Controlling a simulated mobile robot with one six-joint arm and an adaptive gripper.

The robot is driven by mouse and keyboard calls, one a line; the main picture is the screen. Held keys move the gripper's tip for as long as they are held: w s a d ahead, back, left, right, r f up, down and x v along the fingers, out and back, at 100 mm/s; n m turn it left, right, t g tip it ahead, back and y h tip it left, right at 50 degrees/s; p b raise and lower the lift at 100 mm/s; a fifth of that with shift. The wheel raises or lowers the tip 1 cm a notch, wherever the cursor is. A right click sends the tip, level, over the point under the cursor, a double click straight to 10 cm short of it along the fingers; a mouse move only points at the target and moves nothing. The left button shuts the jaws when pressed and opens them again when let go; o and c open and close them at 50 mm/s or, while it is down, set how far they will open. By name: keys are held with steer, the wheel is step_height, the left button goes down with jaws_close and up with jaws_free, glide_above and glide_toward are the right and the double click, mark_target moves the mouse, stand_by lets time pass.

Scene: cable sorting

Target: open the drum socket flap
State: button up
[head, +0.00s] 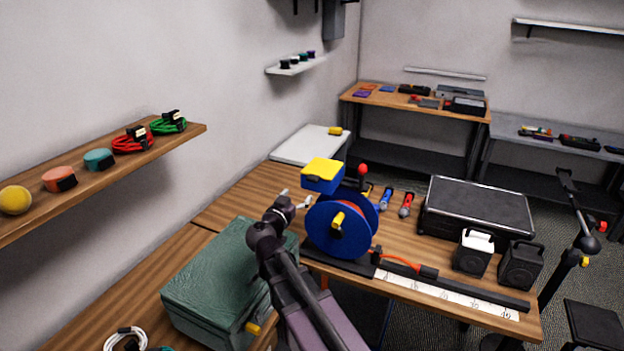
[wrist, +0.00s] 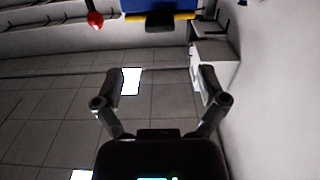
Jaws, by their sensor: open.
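The cable drum (head: 333,228) stands upright on the wooden bench, with a blue disc and a yellow hub. A blue socket box (head: 322,184) with a yellow flap (head: 323,167) on its top sits above the drum; the flap looks shut. In the wrist view the blue box (wrist: 160,5) shows at the top edge, with the yellow flap edge (wrist: 187,16) and a dark bar beside it. My gripper (head: 294,198) is open and empty, just left of and below the box, apart from it. Its spread fingers (wrist: 160,75) also show in the wrist view.
A red knob (head: 362,170) stands beside the box. A green case (head: 215,275) lies left of my arm. A black case (head: 476,205) and two small speakers stand right of the drum. A wall shelf holds coils.

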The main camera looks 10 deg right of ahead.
mark_target(311, 180)
steer(key=x, duration=1)
steer(key=shift+w+d, duration=0.15)
steer(key=shift+w, duration=0.15)
jaws_close()
